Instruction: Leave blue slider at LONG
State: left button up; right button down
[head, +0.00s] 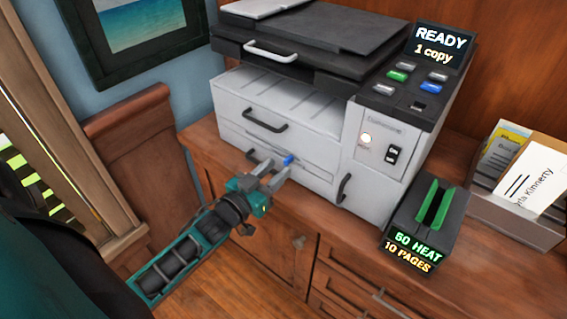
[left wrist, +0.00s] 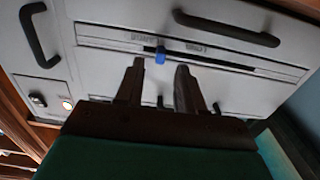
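The blue slider (head: 289,159) sits in a dark horizontal slot on the front of the grey printer (head: 232,134). In the left wrist view the blue slider (left wrist: 160,55) stands partway along the slot (left wrist: 225,66), between two small printed labels. One label (left wrist: 196,46) appears to read LONG; the other (left wrist: 130,37) is hard to read. My left gripper (head: 276,168) points at the printer front. In the left wrist view its fingers (left wrist: 160,68) are apart, with the slider just beyond and between the tips; contact cannot be told. My right gripper is not in view.
Drawer handles (head: 265,122) stick out above and below the slot. A black device with a green insert (head: 437,205) stands right of the printer, beside a tray of papers (head: 510,218). The wooden cabinet top (head: 335,210) is bare in front of the printer.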

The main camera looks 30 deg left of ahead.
aim_at(285, 162)
pick_arm(q)
jog(key=shift+w+d, duration=0.15)
jog(key=shift+w, duration=1.7)
jog(key=shift+c, duration=0.3)
grip_shut()
